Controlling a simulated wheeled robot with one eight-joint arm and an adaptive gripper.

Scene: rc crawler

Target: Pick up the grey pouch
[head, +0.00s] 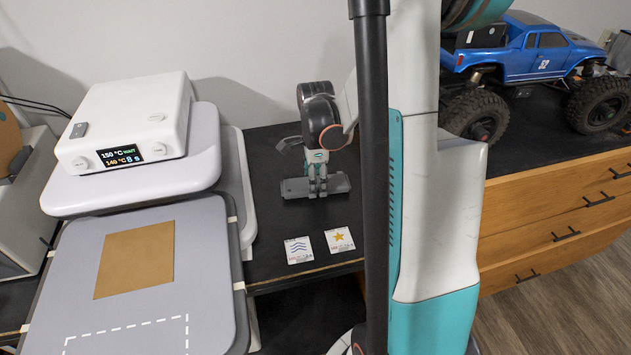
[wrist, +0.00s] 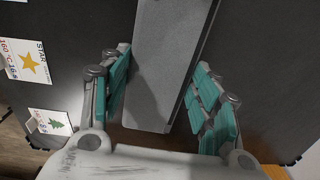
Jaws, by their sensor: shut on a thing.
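The grey pouch (head: 294,188) is a flat grey oblong on or just above the dark bench top, behind two small cards in the head view. My gripper (head: 318,185) points down over its middle and is shut on it. In the wrist view the pouch (wrist: 168,60) runs from the top edge down between the teal-padded fingers of my gripper (wrist: 160,105). Part of it is hidden by the fingers in the head view. I cannot tell whether it is clear of the bench.
A wave card (head: 298,250) and a star card (head: 340,240) lie near the bench's front edge. A white heat press (head: 130,125) with a grey plate stands left. A blue crawler truck (head: 535,60) stands right. A tree card (wrist: 50,122) shows in the wrist view.

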